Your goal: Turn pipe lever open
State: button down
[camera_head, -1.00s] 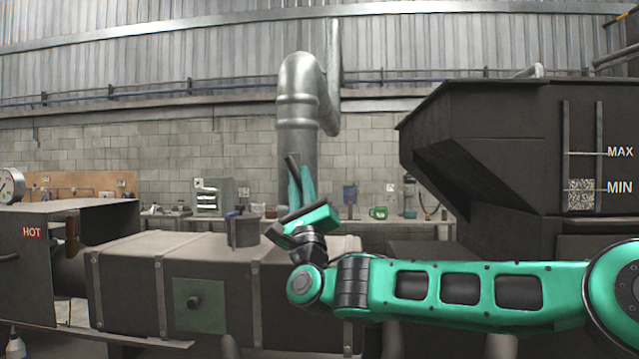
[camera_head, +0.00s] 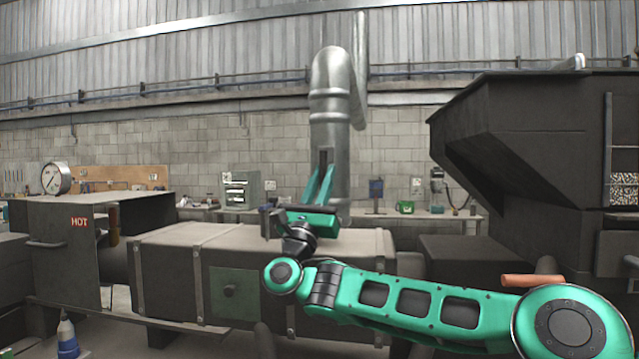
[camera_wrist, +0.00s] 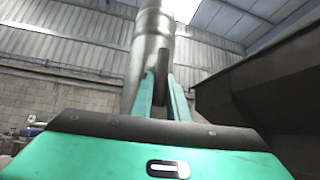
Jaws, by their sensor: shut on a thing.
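The silver pipe (camera_head: 330,105) rises behind the dark box-shaped housing and bends over at its top. The dark pipe lever (camera_head: 323,158) stands about upright in front of the pipe; its lower part is hidden by my fingers. My gripper (camera_head: 322,178) points up, with its two teal fingers shut on the lever. In the wrist view the lever (camera_wrist: 161,75) shows as a dark strip between the fingertips (camera_wrist: 161,82), with the pipe (camera_wrist: 152,40) behind it.
The long dark housing (camera_head: 165,285) lies below my gripper. A black hopper (camera_head: 530,140) hangs at the right. A box marked HOT (camera_head: 60,265) with a gauge (camera_head: 56,178) stands at the left. A workbench (camera_head: 445,216) runs along the back wall.

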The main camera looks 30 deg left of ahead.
jog(key=shift+s+r+y, duration=0.2)
jog(key=shift+y, duration=0.1)
jog(key=c, duration=1.7)
grip_release()
jog(key=shift+a, duration=0.1)
jog(key=shift+w, duration=0.15)
jog(key=v, duration=1)
jog(key=shift+s+f, duration=0.25)
jog(key=shift+f, duration=0.1)
jog(key=shift+r, duration=0.1)
